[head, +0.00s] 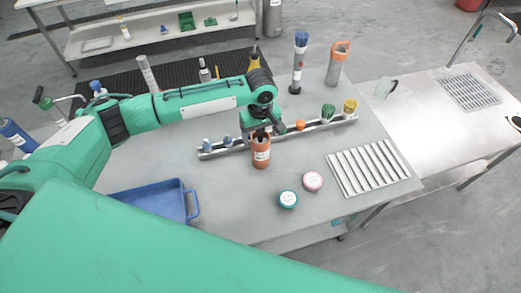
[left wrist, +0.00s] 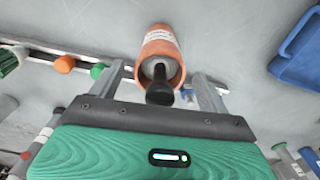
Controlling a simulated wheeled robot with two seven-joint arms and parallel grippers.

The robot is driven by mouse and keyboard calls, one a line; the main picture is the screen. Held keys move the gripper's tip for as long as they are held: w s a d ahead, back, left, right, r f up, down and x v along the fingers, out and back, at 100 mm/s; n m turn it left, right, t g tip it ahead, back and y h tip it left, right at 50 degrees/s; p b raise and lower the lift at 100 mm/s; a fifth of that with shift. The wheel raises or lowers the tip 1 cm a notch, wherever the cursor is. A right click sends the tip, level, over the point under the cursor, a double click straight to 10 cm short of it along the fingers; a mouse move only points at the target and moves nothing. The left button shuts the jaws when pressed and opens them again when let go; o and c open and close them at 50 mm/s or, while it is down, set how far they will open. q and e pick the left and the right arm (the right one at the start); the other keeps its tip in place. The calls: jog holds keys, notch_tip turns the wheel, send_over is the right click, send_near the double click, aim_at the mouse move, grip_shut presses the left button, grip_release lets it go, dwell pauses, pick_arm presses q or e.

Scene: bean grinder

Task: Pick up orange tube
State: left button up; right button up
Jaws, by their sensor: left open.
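An orange tube (head: 261,153) with a white label stands on the grey table in front of a metal rack (head: 230,146). In the left wrist view the same orange tube (left wrist: 160,45) shows its open end, with something grey and black in it. My left gripper (head: 258,134) is open at the top of the tube. In the left wrist view its two fingers (left wrist: 161,92) lie on either side of the tube; I cannot tell whether they touch it. My right gripper is not in view.
The rack holds small blue, orange, green and yellow-topped items. A ribbed panel (head: 367,168) lies further right. A blue tray (head: 187,185) is at the front left. Taller containers (head: 337,65) stand behind.

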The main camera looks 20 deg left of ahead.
pick_arm(q)
jog(key=shift+f, duration=0.3)
jog(key=c, duration=1.3)
jog(key=shift+r, duration=0.1)
jog(key=shift+c, duration=0.8)
